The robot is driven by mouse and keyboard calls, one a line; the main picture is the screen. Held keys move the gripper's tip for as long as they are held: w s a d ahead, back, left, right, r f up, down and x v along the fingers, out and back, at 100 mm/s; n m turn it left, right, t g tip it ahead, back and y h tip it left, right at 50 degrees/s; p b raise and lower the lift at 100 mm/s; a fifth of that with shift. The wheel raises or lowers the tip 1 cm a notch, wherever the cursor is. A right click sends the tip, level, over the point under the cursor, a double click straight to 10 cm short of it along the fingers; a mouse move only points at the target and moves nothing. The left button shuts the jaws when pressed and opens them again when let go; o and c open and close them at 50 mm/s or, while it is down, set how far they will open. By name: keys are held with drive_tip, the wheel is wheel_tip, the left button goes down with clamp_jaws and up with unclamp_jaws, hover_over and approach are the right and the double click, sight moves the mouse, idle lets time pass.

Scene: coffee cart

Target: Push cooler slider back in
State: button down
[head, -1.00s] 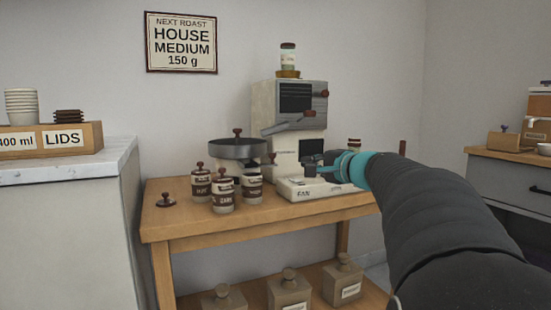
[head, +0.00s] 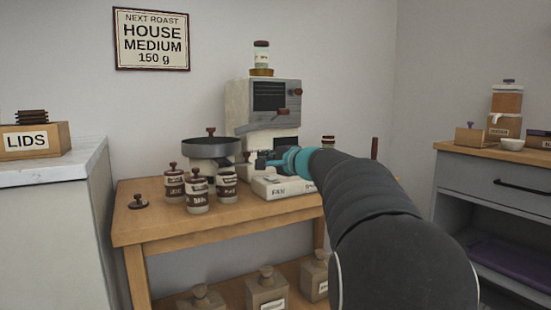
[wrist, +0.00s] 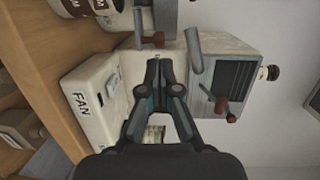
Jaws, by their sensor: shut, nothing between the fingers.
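The cooler (head: 210,147) is a wide, dark round pan on a pale body, left of the roaster (head: 263,103) in the head view. A brown knob (head: 246,156) at its right side looks like the slider's handle. In the wrist view a brown knob (wrist: 150,41) sits on a grey part just beyond my fingertips. How far the slider stands out is unclear. My gripper (head: 262,160) is in front of the roaster, to the right of the cooler. In the wrist view my gripper (wrist: 166,63) is shut and empty, close to the knob; contact cannot be told.
The pale FAN base (head: 285,187) lies below my gripper. Several labelled canisters (head: 197,195) and a small dark knobbed piece (head: 138,202) stand at the left on the wooden table (head: 165,226). A jar (head: 261,56) stands on top of the roaster.

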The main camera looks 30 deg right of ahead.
sight(248, 153)
drive_tip(key=x, duration=0.6)
drive_tip(key=shift+p, duration=0.3)
drive_tip(key=x, duration=0.2)
drive_tip(key=d+x, duration=0.1)
drive_tip(key=x, duration=0.1)
drive_tip(key=shift+w+a+r, duration=0.15)
drive_tip(key=shift+w, duration=0.35)
drive_tip(key=shift+s, duration=0.2)
drive_tip(key=b+v, duration=0.1)
drive_tip(key=v, duration=1.2)
drive_tip(key=shift+s+b, duration=0.35)
drive_tip(key=shift+r, duration=0.1)
